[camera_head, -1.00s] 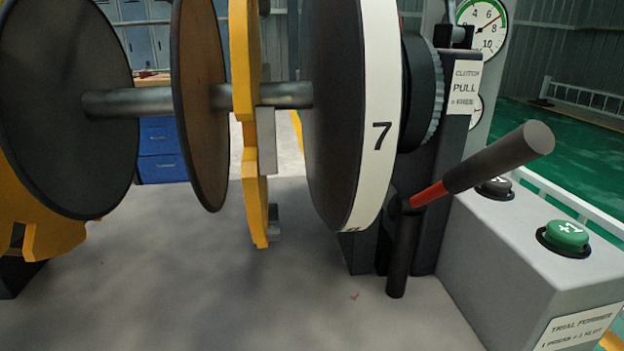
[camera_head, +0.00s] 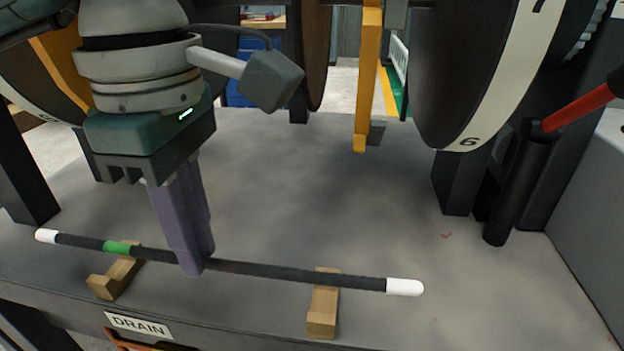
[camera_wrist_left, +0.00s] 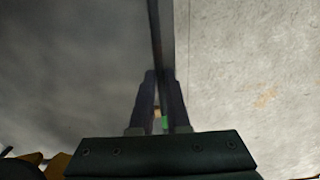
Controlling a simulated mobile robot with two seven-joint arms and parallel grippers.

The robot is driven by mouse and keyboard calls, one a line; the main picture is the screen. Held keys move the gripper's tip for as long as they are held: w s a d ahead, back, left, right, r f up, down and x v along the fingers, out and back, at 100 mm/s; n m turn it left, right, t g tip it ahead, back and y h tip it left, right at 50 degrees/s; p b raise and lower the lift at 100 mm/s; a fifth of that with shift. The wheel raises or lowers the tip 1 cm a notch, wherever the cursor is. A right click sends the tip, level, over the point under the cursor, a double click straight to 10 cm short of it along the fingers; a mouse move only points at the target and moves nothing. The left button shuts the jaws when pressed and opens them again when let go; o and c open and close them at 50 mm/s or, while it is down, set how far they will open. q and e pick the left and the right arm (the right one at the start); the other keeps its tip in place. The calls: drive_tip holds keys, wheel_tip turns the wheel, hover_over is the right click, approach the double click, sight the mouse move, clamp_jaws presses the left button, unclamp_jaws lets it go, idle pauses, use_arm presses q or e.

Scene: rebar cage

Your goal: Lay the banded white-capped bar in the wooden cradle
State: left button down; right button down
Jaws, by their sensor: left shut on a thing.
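The dark bar (camera_head: 290,273) has white caps at both ends and a green band near its left end. It lies across or just over the two notched wooden blocks of the cradle (camera_head: 322,311); I cannot tell whether it bears on them. My left gripper (camera_head: 192,268) points down and is shut on the bar between the two blocks, nearer the left one. In the left wrist view the bar (camera_wrist_left: 157,40) runs between the fingers (camera_wrist_left: 160,95), with the green band close to the gripper body. My right gripper is not in view.
The cradle stands near the front edge of a grey bench top (camera_head: 400,240), above a DRAIN label (camera_head: 138,324). Large discs and a yellow plate (camera_head: 366,80) hang behind. A red-and-black lever (camera_head: 575,108) and a dark post (camera_head: 510,200) stand at right. The middle bench is clear.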

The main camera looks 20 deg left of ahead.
use_arm(q)
drive_tip(key=shift+w+a, duration=0.1)
drive_tip(key=shift+w, duration=0.2)
wheel_tip(320, 180, down, 4)
drive_tip(key=shift+r+b, duration=0.2)
drive_tip(key=shift+b, duration=0.2)
drive_tip(key=shift+w, duration=0.1)
drive_tip(key=shift+f, duration=0.1)
drive_tip(key=c, duration=0.9)
unclamp_jaws()
drive_tip(key=shift+r, duration=0.45)
wheel_tip(320, 180, up, 7)
drive_tip(key=p, duration=0.1)
drive_tip(key=shift+p, duration=0.3)
